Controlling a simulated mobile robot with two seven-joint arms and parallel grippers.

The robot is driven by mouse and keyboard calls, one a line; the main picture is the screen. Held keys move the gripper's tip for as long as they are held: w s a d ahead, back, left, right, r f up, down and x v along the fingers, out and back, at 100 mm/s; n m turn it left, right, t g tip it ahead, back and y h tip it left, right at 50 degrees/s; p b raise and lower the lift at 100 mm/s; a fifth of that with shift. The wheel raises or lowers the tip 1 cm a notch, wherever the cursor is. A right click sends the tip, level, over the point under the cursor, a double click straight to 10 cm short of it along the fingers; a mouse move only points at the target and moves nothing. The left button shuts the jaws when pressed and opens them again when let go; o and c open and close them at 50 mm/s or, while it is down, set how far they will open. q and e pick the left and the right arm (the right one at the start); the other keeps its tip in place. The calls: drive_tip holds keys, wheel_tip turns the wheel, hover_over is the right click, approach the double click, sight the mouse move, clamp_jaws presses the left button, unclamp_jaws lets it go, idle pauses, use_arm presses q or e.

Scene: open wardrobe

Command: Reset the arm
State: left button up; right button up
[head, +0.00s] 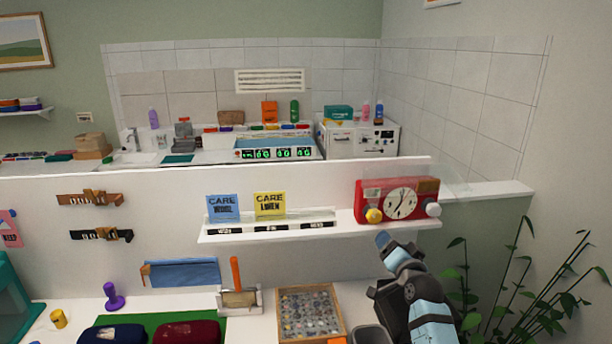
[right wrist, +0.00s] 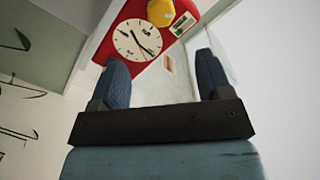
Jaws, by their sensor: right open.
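My right arm rises from the lower right in the head view, and its gripper (head: 384,242) is just below the shelf with the red clock timer (head: 397,203). In the right wrist view my right gripper (right wrist: 162,76) is open, with nothing seen between its dark blue fingers. The red timer (right wrist: 140,38) with its white dial and yellow knob shows beyond the fingertips, toward the upper left. From these views I cannot tell the exact gap between fingertips and timer. My left gripper is not in view.
The white shelf (head: 265,232) carries blue and yellow care cards. Below are a wooden tray of small pieces (head: 310,312), an orange-handled tool (head: 236,275) and dark blue and red cases on a green mat. A leafy plant (head: 530,275) stands right of my arm.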

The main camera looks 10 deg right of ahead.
drive_tip(key=s+a+f+n+g, duration=0.2)
drive_tip(key=s+a+f+n, duration=0.1)
drive_tip(key=s+f, duration=0.65)
drive_tip(key=s+a+f+n+g+y, duration=0.1)
drive_tip(key=s+a+f+n, duration=0.1)
drive_tip(key=s+f, duration=0.4)
drive_tip(key=s+a+f+n+g+y, duration=0.1)
drive_tip(key=s+f, duration=0.6)
drive_tip(key=s, duration=0.7)
drive_tip(key=s+a+f+n+g+y, duration=0.1)
drive_tip(key=s+a+f+n+g, duration=0.2)
drive_tip(key=s+a+f, duration=0.3)
drive_tip(key=s+a+n, duration=0.1)
drive_tip(key=s, duration=0.3)
drive_tip(key=shift+f, duration=0.2)
drive_tip(key=shift+d, duration=0.1)
